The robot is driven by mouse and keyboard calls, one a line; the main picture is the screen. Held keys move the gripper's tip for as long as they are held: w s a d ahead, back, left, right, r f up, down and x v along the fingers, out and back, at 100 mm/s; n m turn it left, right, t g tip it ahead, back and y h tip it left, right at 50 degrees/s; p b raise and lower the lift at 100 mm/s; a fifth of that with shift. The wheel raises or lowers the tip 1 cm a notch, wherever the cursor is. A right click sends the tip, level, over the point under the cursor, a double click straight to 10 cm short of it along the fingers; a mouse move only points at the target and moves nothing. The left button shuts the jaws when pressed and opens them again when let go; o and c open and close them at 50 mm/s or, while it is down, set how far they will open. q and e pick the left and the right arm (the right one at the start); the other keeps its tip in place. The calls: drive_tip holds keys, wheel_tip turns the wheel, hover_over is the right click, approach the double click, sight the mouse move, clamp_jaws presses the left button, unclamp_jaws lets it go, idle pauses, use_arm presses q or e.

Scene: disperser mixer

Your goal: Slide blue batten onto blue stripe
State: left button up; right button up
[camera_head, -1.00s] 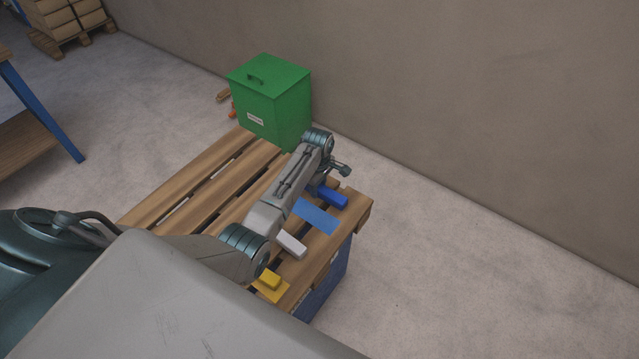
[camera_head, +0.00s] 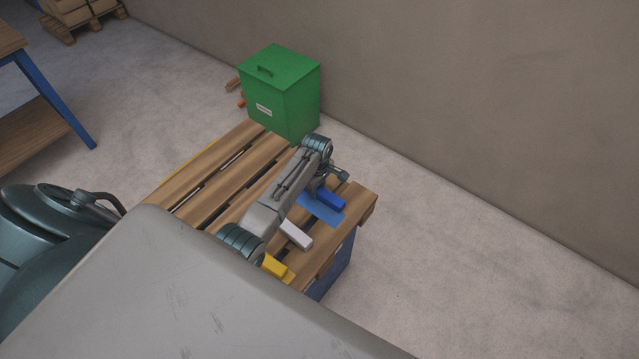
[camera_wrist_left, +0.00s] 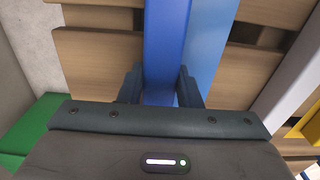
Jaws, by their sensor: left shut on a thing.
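The blue batten (camera_head: 331,200) lies on the slatted wooden top, along the far right edge of the lighter blue stripe (camera_head: 318,212). In the left wrist view the batten (camera_wrist_left: 166,42) runs between my fingers, with the stripe (camera_wrist_left: 209,42) directly to its right. The batten meets the stripe's edge there; I cannot tell how much it overlaps. My left gripper (camera_wrist_left: 160,85) is shut on the batten. In the head view my left gripper (camera_head: 318,190) is partly hidden by its own wrist. My right gripper is not in view.
A white batten (camera_head: 296,235) and a yellow batten (camera_head: 274,266) lie nearer on the same wooden top (camera_head: 215,170). A green lidded bin (camera_head: 283,95) stands at its far end. A wall rises behind. Open floor lies to the right.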

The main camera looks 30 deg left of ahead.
sight(310, 202)
use_arm(q)
drive_tip(key=shift+s+a+p, duration=0.15)
drive_tip(key=shift+s+p, duration=0.55)
drive_tip(key=shift+s, duration=0.05)
drive_tip(key=shift+s+p, duration=0.45)
drive_tip(key=shift+s+a+p, duration=0.15)
drive_tip(key=shift+s+p, duration=0.35)
drive_tip(key=shift+s, duration=0.1)
drive_tip(key=o, duration=1.1)
